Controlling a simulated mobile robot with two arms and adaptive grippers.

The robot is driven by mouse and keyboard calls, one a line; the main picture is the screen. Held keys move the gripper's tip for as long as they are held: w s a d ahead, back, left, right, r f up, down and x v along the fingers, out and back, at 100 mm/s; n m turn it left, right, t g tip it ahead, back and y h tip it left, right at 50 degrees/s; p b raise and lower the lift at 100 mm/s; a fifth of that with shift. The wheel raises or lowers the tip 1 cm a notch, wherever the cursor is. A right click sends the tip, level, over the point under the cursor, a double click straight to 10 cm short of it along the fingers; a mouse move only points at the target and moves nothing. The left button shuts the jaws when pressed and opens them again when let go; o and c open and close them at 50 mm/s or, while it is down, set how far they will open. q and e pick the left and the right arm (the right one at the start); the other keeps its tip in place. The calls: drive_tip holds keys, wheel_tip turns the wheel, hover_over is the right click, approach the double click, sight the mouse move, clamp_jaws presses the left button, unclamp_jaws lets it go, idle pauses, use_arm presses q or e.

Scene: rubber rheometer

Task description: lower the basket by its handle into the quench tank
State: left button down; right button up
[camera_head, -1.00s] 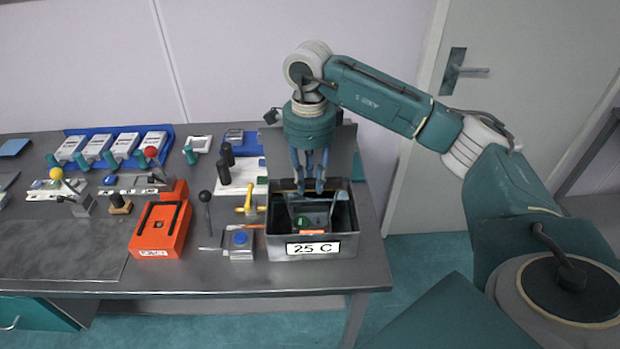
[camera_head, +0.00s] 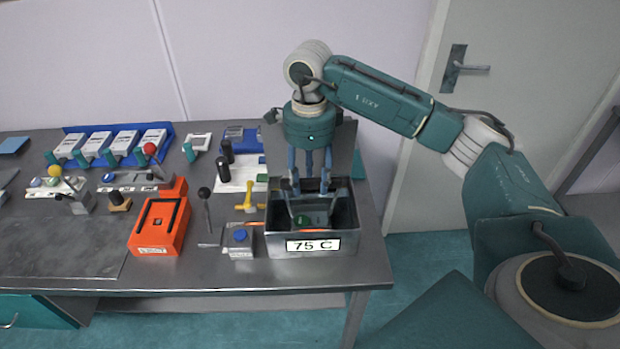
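The quench tank (camera_head: 345,244) is a grey open box at the table's front right, with a white label on its front that reads about "75 C". The basket (camera_head: 316,222) is down inside the tank, dark and partly hidden by the walls. Thin raised bars that look like its handle (camera_head: 288,205) show above it. A green item (camera_head: 303,222) lies in it. My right gripper (camera_head: 310,187) points down over the tank's back part, its blue fingers spread apart and seemingly empty, with the tips close to the handle. My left gripper is not in view.
Left of the tank are a yellow-handled tool (camera_head: 249,203), a small box with a blue button (camera_head: 240,240), a black-knobbed lever (camera_head: 206,212) and an orange device (camera_head: 158,230). The table's right edge is close beside the tank.

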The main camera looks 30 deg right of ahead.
drive_tip(key=shift+r, duration=0.15)
wheel_tip(320, 180, up, 12)
idle(0.6)
idle(0.5)
